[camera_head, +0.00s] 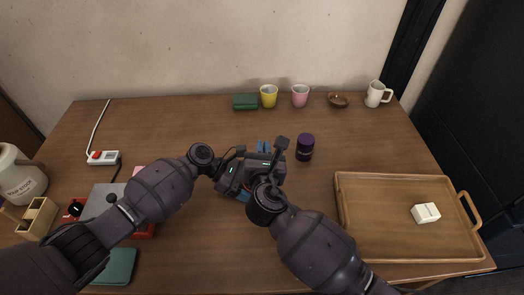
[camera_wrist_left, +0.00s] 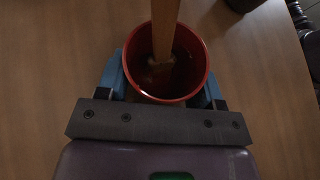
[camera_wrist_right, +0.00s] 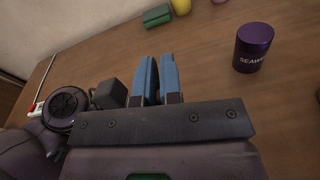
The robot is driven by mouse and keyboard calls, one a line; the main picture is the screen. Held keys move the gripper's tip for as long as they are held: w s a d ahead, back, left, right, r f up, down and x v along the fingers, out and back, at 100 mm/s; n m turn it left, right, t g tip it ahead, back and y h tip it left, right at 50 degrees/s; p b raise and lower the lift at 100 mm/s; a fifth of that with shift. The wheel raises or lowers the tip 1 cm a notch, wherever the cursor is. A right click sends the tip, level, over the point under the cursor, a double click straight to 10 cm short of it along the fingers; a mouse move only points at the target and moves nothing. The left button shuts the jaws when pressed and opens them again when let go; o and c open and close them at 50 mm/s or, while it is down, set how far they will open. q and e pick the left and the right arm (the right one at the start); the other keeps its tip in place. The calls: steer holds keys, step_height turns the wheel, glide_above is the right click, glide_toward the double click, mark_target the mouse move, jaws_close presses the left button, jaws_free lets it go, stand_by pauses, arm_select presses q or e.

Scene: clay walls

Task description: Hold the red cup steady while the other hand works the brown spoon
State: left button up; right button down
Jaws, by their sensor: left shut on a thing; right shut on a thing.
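The red cup (camera_wrist_left: 191,78) shows in the left wrist view, seen from above, between the blue fingers of my left gripper (camera_wrist_left: 163,82), which is shut on it. The brown spoon (camera_wrist_left: 166,28) stands in the cup, its handle running up out of that view. My right gripper (camera_head: 264,146) is shut, its blue fingers close together in the right wrist view (camera_wrist_right: 158,70). The spoon does not show between them there. In the head view my arms and grippers hide the cup and spoon.
A purple jar (camera_head: 305,148) stands just right of my grippers. A wooden tray (camera_head: 385,240) with a white box (camera_head: 426,212) is at right.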

steer(key=shift+w+d+r, duration=0.1)
steer(key=shift+d+r, duration=0.05)
steer(key=shift+r, duration=0.75)
steer(key=shift+w+d+r, duration=0.1)
steer(key=shift+d+r, duration=0.1)
steer(key=shift+r, duration=0.75)
steer(key=shift+w+d+r, duration=0.1)
steer(key=shift+d+r, duration=0.05)
steer(key=shift+r, duration=0.75)
steer(key=shift+r, duration=0.1)
steer(key=shift+r, duration=2.4)
arm_select(q)
steer(key=o, duration=0.8)
steer(key=shift+a+r, duration=0.1)
steer(key=v, duration=1.1)
steer(key=shift+w+a+r, duration=0.1)
steer(key=shift+w+a, duration=0.05)
steer(key=shift+a, duration=0.2)
